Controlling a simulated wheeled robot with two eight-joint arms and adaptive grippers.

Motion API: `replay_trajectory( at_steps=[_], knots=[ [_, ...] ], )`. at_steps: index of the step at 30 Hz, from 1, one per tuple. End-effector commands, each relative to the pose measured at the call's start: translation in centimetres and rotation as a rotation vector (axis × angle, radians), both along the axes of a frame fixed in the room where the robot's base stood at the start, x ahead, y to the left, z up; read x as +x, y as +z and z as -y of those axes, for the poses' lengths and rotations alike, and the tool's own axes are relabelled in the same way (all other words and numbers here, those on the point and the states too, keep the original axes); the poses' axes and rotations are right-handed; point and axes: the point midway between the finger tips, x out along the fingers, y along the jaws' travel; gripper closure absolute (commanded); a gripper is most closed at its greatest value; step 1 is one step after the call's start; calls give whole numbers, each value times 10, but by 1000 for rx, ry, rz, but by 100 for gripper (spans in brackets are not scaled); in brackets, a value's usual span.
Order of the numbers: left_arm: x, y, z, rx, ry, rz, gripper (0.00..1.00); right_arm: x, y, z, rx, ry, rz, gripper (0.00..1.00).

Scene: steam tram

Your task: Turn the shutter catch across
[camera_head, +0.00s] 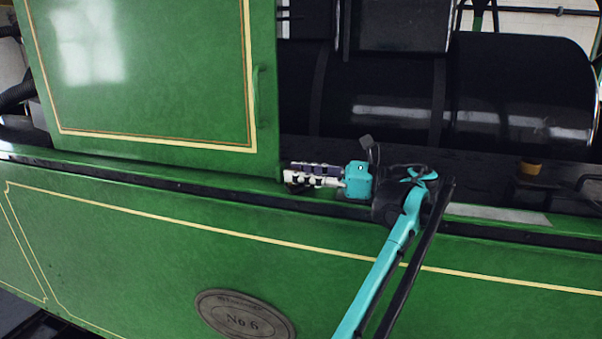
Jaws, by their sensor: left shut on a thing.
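My left gripper (290,177) reaches in from the right at the lower right corner of a green panel (145,75), which looks like the shutter. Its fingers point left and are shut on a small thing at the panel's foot. This is likely the shutter catch, but the fingers hide most of it, so I cannot tell which way it is turned. A little dark brown shows just below the fingertips. My right gripper is not in view.
A green handle (257,95) stands on the panel's right edge. A dark ledge (190,186) runs below it, above the green side with an oval "No 6" plate (244,315). A big black boiler (500,95) lies behind. An orange-yellow fitting (530,168) is at right.

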Motion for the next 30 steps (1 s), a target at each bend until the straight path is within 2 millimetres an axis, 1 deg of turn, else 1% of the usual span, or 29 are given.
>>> replay_trajectory(
  at_steps=[2, 3, 5, 6, 23, 30],
  knots=[
    [0, 1, 0, 2, -1, 2, 98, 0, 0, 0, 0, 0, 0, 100],
    [0, 1, 0, 2, -1, 2, 67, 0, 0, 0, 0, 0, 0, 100],
    [0, 1, 0, 2, -1, 2, 51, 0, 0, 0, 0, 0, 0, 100],
    [0, 1, 0, 1, -1, 1, 48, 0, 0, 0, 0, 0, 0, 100],
    [-1, 1, 0, 0, -12, 0, 48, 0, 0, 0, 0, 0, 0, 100],
    [-3, 0, -1, 0, -98, 0, 48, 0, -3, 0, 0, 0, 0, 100]
  ],
)
